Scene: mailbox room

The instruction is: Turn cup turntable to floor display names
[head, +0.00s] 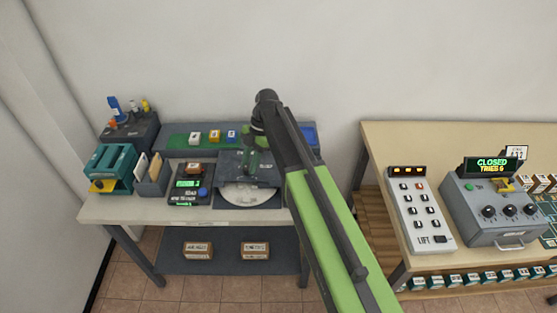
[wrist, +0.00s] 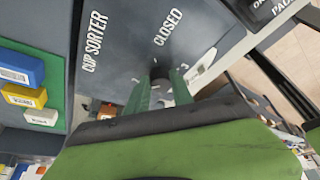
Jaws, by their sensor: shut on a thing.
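The cup sorter (head: 235,172) is a dark grey box on the left table, with a pale round turntable (head: 248,194) low at its front. In the wrist view the sorter's top (wrist: 112,72) reads "CUP SORTER" and "CLOSED", with small marks around a dark round knob (wrist: 160,73). My gripper (wrist: 162,90) points down at this top, its two green fingers on either side of the knob and shut on it. In the head view my gripper (head: 254,152) is partly hidden by my arm. The lift panel (head: 421,207) has a display (head: 407,171) with orange symbols, too small to read.
White, yellow and blue blocks (head: 214,135) stand on a green strip behind the sorter. A black device with a green screen (head: 187,184) is left of it. On the right table, a grey box with dials (head: 495,207) carries a sign reading "CLOSED TRIES 6".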

